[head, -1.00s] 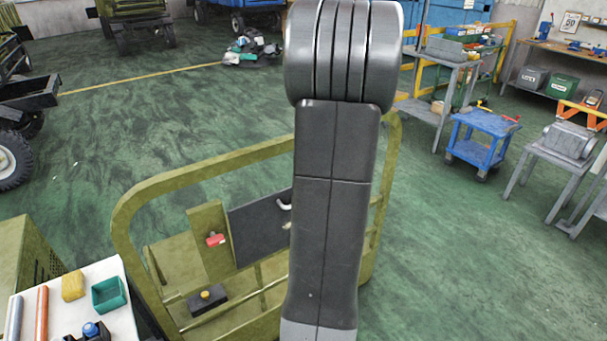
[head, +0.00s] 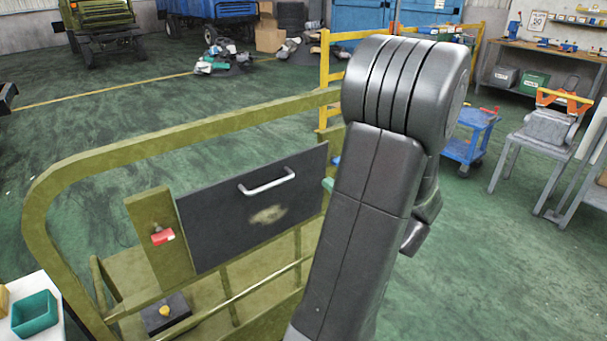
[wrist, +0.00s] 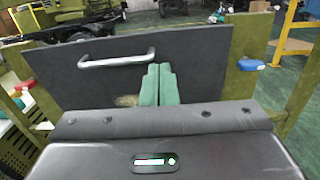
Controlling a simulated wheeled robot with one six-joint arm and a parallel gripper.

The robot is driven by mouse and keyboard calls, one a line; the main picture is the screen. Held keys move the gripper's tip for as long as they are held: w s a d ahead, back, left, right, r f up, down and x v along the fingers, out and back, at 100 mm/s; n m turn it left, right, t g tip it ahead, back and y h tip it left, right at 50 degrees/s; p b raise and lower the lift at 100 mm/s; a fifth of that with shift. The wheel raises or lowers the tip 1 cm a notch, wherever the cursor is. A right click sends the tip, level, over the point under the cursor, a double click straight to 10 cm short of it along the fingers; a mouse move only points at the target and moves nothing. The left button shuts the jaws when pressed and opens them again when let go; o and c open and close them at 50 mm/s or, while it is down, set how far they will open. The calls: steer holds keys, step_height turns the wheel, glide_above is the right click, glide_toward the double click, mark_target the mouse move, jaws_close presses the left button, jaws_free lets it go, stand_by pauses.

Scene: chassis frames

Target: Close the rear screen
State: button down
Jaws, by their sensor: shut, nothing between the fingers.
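The rear screen is a dark flat panel (head: 225,225) with a pale bar handle (head: 267,182) and a worn tan patch below it. It stands upright in the olive-green frame. In the wrist view the screen (wrist: 60,80) fills the upper middle, its handle (wrist: 117,60) to the left of my fingers. My gripper (wrist: 159,70) has its green fingers together and empty, overlapping the screen's lower right half. I cannot tell whether they touch it. In the head view my arm hides most of the gripper; a green fingertip (head: 328,184) shows by the screen's right edge.
The olive rail (head: 150,145) curves around the screen. A post at left carries a red latch-like part (head: 163,237); a blue knob (wrist: 250,65) sits on the right post. A dark box with a yellow knob (head: 165,311) lies below. A blue cart (head: 470,140) stands at right.

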mark_target(294, 155)
steer(key=shift+t, duration=0.4)
steer(key=p+x, duration=0.1)
steer(key=x, duration=1.2)
steer(key=shift+w+d, duration=0.15)
steer(key=shift+w, duration=0.1)
steer(key=x, duration=0.2)
steer(key=shift+w+a, duration=0.25)
steer(key=shift+r, duration=0.3)
steer(key=shift+w, duration=0.1)
steer(key=shift+d, duration=0.15)
